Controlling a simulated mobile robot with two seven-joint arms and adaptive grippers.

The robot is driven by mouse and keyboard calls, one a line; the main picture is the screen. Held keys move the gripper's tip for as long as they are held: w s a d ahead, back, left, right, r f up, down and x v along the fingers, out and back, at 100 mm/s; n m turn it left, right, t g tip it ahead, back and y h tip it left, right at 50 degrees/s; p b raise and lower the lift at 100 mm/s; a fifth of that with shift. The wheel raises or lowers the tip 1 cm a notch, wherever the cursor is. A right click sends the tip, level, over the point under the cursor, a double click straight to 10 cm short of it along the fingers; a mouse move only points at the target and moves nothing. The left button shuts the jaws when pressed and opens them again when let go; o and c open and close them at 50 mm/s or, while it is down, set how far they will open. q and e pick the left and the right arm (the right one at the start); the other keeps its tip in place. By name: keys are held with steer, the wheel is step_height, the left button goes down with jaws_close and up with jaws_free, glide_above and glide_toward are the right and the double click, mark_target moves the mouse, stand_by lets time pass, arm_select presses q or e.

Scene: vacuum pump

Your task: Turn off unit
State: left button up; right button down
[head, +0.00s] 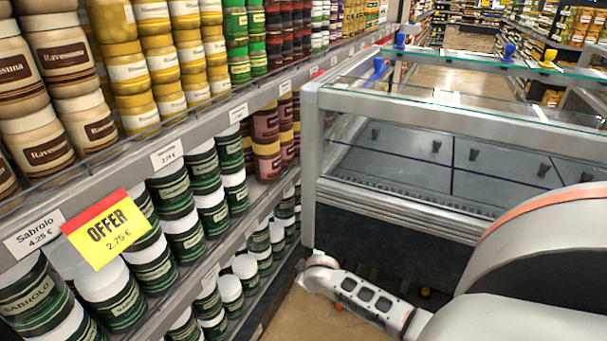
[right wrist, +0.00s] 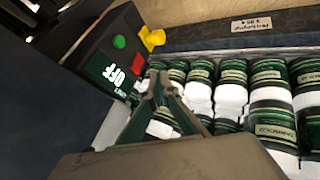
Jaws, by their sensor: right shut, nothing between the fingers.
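In the right wrist view, a black control box (right wrist: 98,40) sits at the upper left, tilted in the picture. It has a green button (right wrist: 119,41), a red button (right wrist: 138,63) and a dark green panel with white lettering that reads "OFF" (right wrist: 115,77). A yellow part (right wrist: 152,39) sticks out at its right edge. My right gripper (right wrist: 156,75) is shut and empty. Its fingertips appear just right of and below the red button; I cannot tell whether they touch it. The head view shows neither the box nor a gripper. My left gripper is in neither view.
In the right wrist view, several green-and-white jars (right wrist: 268,105) stand close to the right gripper. In the head view, shelves of jars (head: 175,200) with an offer sign (head: 107,230) line the left. A glass-topped display case (head: 430,115) stands at the right.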

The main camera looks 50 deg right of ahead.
steer(key=w+d+f+b, duration=0.2)
steer(key=d+f, duration=0.1)
steer(key=w+d+f+b, duration=0.1)
steer(key=d, duration=0.1)
steer(key=shift+w+f+b, duration=0.25)
steer(key=shift+f+b, duration=0.05)
steer(key=shift+f, duration=0.1)
steer(key=shift+w+d+r, duration=0.25)
steer(key=shift+d, duration=0.25)
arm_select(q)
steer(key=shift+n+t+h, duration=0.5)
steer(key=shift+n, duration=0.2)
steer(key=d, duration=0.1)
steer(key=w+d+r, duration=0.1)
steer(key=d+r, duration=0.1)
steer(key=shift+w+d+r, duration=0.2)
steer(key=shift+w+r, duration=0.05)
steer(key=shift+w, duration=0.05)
arm_select(e)
steer(key=shift+r, duration=0.1)
